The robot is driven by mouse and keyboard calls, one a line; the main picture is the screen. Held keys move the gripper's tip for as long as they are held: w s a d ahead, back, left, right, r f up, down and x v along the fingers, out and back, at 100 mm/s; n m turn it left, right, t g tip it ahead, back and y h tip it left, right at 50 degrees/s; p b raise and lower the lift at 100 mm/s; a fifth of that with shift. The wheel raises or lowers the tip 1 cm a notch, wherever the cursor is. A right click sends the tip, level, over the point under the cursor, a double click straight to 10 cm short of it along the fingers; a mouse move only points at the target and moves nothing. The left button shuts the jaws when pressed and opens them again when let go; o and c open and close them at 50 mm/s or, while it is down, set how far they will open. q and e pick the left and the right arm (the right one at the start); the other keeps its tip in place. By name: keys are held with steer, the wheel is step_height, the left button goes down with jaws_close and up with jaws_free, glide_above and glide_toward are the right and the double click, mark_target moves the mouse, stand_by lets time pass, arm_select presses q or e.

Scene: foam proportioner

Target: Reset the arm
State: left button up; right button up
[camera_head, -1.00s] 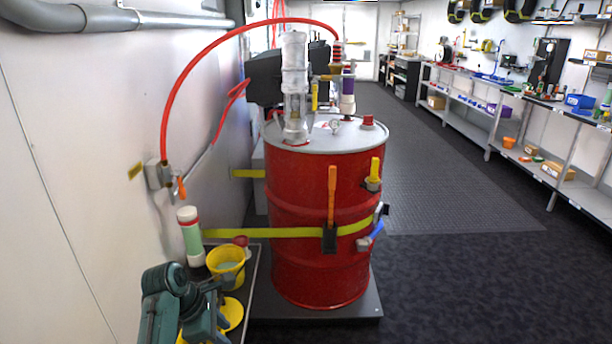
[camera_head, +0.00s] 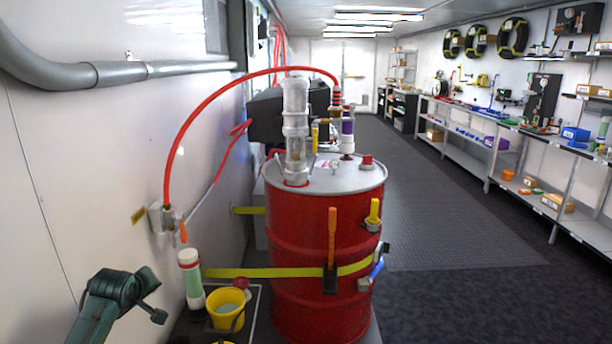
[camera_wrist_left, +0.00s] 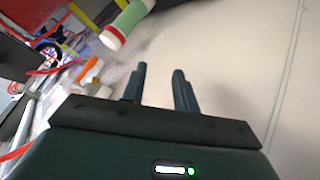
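My left arm (camera_head: 112,298), dark green, comes in at the lower left of the head view, close to the white wall. In the left wrist view my left gripper (camera_wrist_left: 157,76) shows two dark fingers standing apart with nothing between them. The pale wall fills the space beyond the fingers. My right arm and right gripper are not in view. A red drum (camera_head: 318,245) stands right of my left arm, with a yellow strap around it.
A white-and-green cylinder (camera_head: 191,278) and a yellow bucket (camera_head: 226,309) stand on a tray beside the drum, near my arm. A red hose (camera_head: 205,113) arches from a wall valve (camera_head: 163,217). Floor (camera_head: 440,235) is clear at the right, before the workbench.

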arm_select(q)
steer(key=w+d+r+m+t, duration=0.1)
steer(key=w+r+m+t, duration=0.25)
steer(key=r+m, duration=0.25)
steer(key=w+d+r+m+t, duration=0.1)
steer(key=w+r+m+t, duration=0.1)
steer(key=r+m+t, duration=0.3)
steer(key=s+d+f+m+g+h, duration=0.2)
steer(key=s+d+f, duration=0.45)
steer(key=f, duration=0.25)
steer(key=s+d+f+m+g+h, duration=0.1)
steer(key=s+d+f+h, duration=0.1)
steer(key=s+d+f, duration=0.5)
steer(key=s+d+f+g+h, duration=0.1)
steer(key=s+d+f, duration=0.3)
steer(key=s, duration=0.9)
steer(key=s+d+f+n+g+h, duration=0.1)
steer(key=s+d+f, duration=0.3)
steer(key=s, duration=0.8)
steer(key=shift+s+f+g, duration=0.35)
steer(key=shift+f+g, duration=0.25)
steer(key=shift+g, duration=0.25)
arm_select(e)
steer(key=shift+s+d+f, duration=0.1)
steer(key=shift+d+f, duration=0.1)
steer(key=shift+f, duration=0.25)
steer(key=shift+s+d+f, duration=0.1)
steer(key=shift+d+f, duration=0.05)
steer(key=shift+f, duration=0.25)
